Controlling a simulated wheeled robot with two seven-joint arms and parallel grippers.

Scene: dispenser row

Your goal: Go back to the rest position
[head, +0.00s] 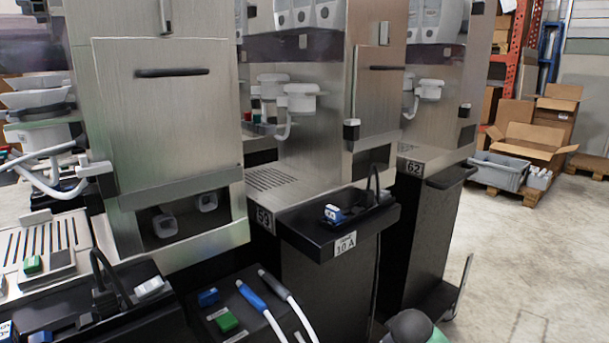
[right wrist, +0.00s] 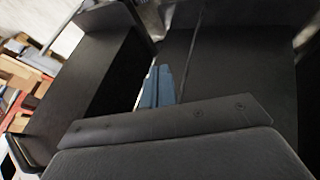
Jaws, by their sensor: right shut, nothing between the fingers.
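My right gripper shows in the right wrist view: two blue-grey fingers (right wrist: 157,86) stand close together beyond the dark gripper body at the bottom. They are shut with nothing between them. Dark flat panels lie around and beyond them in that view. Neither gripper shows in the head view, and my left gripper is not seen. A rounded grey and green part at the bottom of the head view looks like my own arm.
Steel dispensers stand in a row, including a near one (head: 165,120) and one with a black shelf (head: 340,218) labelled 10 A. A grey crate (head: 495,171) and cardboard boxes sit at right. Floor (head: 530,250) at right is clear.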

